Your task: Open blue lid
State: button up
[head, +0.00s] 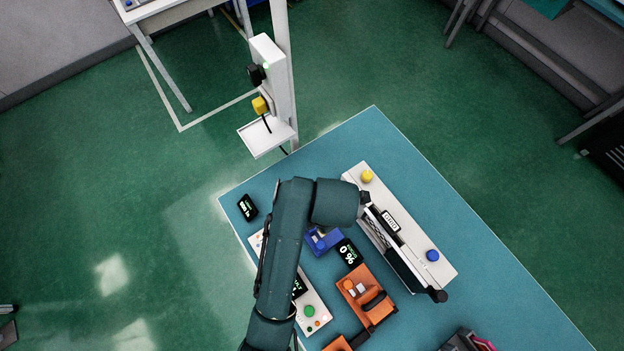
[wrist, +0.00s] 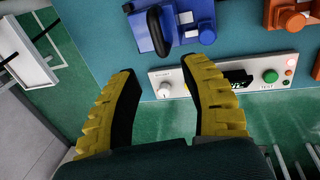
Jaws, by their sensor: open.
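A blue box-like fixture (wrist: 190,20) with a black curved handle (wrist: 158,30) and a blue knob (wrist: 207,36) sits at the top of the wrist view. It also shows in the head view (head: 322,240), partly covered by my arm. I cannot tell whether its lid is fully shut. My gripper (wrist: 162,74) has yellow ridged fingers with black inner pads. The fingers are spread with nothing between them. They are just short of the blue fixture in the wrist view and apart from the handle. The head view does not show the fingers clearly.
A white panel (wrist: 215,90) with a knob, display and green button lies beyond my fingertips. An orange fixture (head: 367,292) stands beside the blue one. A long white panel (head: 435,262) has yellow and blue buttons.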

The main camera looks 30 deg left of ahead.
jog(key=f, duration=0.3)
jog(key=a+f, duration=0.1)
jog(key=f, duration=0.5)
jog(key=shift+w+a+f+b, duration=0.2)
jog(key=shift+w+a+b, duration=0.2)
grip_shut()
jog(key=shift+s, duration=0.1)
